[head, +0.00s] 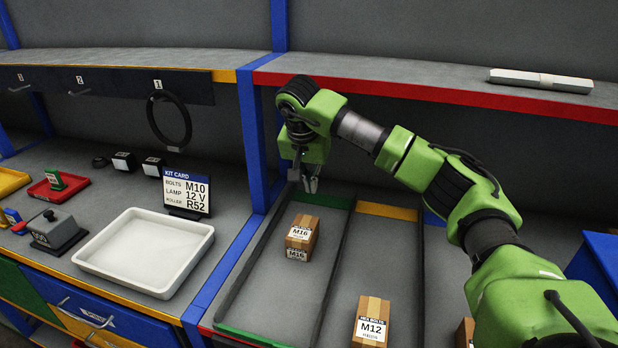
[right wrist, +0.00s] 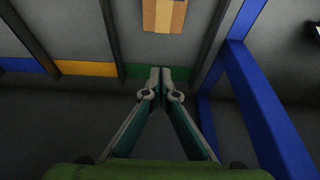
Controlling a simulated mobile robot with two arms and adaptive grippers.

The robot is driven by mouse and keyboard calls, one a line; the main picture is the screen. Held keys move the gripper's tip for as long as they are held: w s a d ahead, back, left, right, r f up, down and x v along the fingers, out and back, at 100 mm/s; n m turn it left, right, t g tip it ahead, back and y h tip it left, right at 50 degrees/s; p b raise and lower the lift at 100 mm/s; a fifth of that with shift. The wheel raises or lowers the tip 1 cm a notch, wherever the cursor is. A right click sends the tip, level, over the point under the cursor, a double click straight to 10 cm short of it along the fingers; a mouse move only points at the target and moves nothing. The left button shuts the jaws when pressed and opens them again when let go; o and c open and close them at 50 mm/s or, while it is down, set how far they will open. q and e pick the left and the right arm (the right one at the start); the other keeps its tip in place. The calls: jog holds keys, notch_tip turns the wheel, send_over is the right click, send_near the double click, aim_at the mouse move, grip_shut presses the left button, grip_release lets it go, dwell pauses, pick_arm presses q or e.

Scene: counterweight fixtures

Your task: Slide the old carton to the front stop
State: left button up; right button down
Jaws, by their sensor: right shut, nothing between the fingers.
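A brown carton labelled M16 (head: 301,237) stands in the left lane, towards its back half, apart from the front. It also shows at the top of the right wrist view (right wrist: 163,14). The lane's front stop is a green strip (head: 252,337) at the bottom of the head view. My right gripper (head: 311,187) is shut and empty at the green back edge of this lane, behind the carton with a gap between them. Its closed fingertips show in the right wrist view (right wrist: 160,74). My left gripper is not in view.
An M12 carton (head: 371,321) stands in the middle lane; another carton (head: 464,333) is partly hidden by my right arm. Low dividers (head: 335,262) separate the lanes. A red-edged shelf (head: 440,83) runs above. A white tray (head: 146,251) and kit card (head: 186,192) stand left.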

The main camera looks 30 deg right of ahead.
jog(key=p+x, duration=0.1)
jog(key=x, duration=0.5)
jog(key=shift+d, duration=0.15)
jog(key=shift+s+a+f+p, duration=0.2)
jog(key=shift+s+a+p, duration=0.55)
jog(key=shift+a+p, duration=0.35)
jog(key=shift+s+a, duration=0.2)
jog(key=shift+s, duration=0.05)
jog(key=shift+s+a, duration=0.1)
jog(key=shift+s, duration=0.05)
jog(key=shift+f, duration=0.1)
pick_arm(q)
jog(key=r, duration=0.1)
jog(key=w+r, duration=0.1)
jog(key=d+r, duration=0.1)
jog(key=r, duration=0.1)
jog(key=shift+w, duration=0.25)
